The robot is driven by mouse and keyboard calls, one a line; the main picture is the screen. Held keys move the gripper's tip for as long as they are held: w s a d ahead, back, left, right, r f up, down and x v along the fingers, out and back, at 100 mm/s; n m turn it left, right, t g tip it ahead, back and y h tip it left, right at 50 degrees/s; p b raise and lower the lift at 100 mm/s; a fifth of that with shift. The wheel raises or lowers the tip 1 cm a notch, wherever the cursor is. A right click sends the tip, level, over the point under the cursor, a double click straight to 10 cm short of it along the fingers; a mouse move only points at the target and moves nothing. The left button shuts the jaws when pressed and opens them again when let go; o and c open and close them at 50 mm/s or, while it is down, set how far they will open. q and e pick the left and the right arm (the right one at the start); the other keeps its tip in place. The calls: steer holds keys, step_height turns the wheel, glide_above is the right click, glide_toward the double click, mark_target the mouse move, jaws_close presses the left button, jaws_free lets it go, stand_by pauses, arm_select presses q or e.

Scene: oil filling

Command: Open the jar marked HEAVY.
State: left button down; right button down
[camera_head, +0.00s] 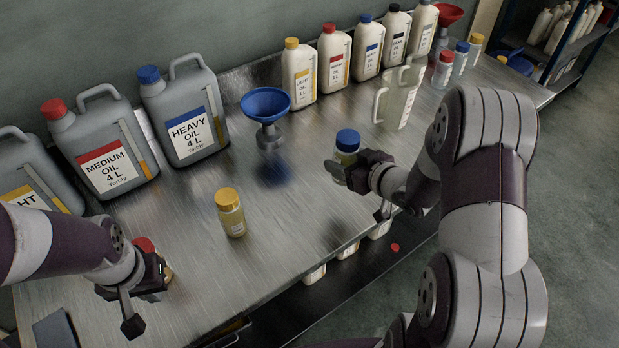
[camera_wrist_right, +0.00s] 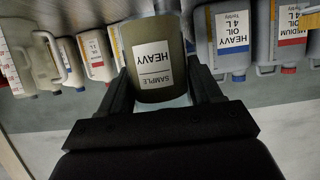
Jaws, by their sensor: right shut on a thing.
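The jar marked HEAVY (camera_head: 347,158) has a blue lid (camera_head: 347,140) and stands upright right of the table's middle. Its label, reading "SAMPLE HEAVY", shows upside down in the right wrist view (camera_wrist_right: 153,65). My right gripper (camera_head: 350,172) is shut on the jar's body, with a finger on either side. The lid is on the jar. My left gripper (camera_head: 150,283) is at the lower left, beside a red-lidded jar (camera_head: 144,246) that it partly covers. I cannot tell whether its fingers are open or touch that jar.
A yellow-lidded jar (camera_head: 230,213) stands between my grippers. A blue funnel (camera_head: 266,106) stands behind. Large oil cans, including HEAVY OIL (camera_head: 187,130), line the back left; white bottles (camera_head: 333,62) and a clear jug (camera_head: 398,100) stand at the back right.

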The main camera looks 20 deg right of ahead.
steer(key=w+a+f, duration=0.2)
steer(key=f, duration=0.1)
steer(key=w+a+f, duration=0.2)
steer(key=a+f, duration=0.1)
steer(key=w+a+f, duration=0.2)
steer(key=a+f, duration=0.1)
steer(key=shift+f, duration=0.25)
steer(key=shift+w+f, duration=0.2)
steer(key=shift+s+f+b, duration=0.1)
steer(key=shift+f+b, duration=0.15)
steer(key=shift+b, duration=0.25)
steer(key=shift+c, duration=0.9)
jaws_free()
steer(key=shift+r, duration=0.1)
